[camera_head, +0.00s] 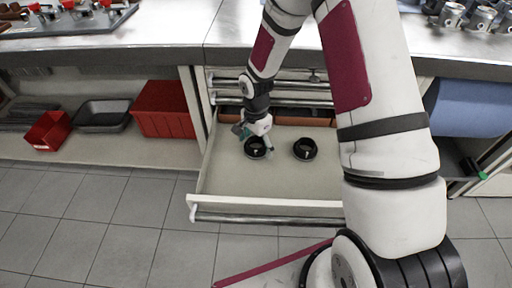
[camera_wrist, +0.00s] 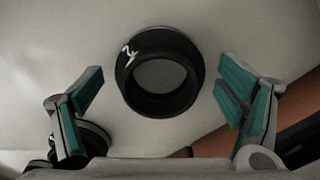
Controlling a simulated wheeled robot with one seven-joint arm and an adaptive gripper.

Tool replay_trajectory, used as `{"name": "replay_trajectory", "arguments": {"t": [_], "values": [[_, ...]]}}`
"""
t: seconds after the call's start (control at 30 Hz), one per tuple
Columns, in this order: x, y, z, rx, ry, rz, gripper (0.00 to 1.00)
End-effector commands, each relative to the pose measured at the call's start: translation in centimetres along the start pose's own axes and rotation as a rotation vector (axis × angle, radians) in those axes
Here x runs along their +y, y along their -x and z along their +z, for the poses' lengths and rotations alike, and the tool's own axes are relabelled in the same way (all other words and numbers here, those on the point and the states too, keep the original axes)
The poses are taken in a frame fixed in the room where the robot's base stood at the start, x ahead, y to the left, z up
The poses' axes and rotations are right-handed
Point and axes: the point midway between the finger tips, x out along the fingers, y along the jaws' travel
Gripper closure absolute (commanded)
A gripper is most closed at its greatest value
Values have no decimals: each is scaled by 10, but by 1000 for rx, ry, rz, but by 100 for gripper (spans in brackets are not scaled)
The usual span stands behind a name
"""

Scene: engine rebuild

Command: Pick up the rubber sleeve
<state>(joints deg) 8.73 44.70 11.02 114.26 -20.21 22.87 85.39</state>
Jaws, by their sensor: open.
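Two black rings with thick walls lie in the open drawer (camera_head: 225,180); I take them as rubber sleeves. The left sleeve (camera_head: 255,155) is right under my gripper (camera_head: 255,141), and the right sleeve (camera_head: 304,156) lies apart from it. In the wrist view one sleeve (camera_wrist: 165,45), with a white mark on its wall, sits between the two green-padded fingers of my gripper (camera_wrist: 163,75). The fingers are spread, with clear gaps on both sides of it. The other sleeve (camera_wrist: 95,140) is partly hidden behind the left finger.
Brown-orange boxes (camera_head: 305,119) stand at the drawer's back, and one (camera_wrist: 210,138) shows in the wrist view. Drawer walls surround the sleeves; the drawer front is bare. The workbench (camera_head: 170,25) overhangs behind. Red bins (camera_head: 165,108) and a black tray (camera_head: 102,115) are at left.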

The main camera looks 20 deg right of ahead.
Motion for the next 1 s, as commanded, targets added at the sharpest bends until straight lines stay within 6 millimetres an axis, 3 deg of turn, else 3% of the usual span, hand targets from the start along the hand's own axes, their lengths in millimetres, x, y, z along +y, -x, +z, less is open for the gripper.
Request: {"name": "replay_trajectory", "arguments": {"t": [0.17,0.4,0.77,1.0], "values": [[0,0,0,0,0,-1,12],[0,0,0,0,0,0,64],[0,2,0,1,0,0,64],[0,22,0,1,0,-1,64]]}}
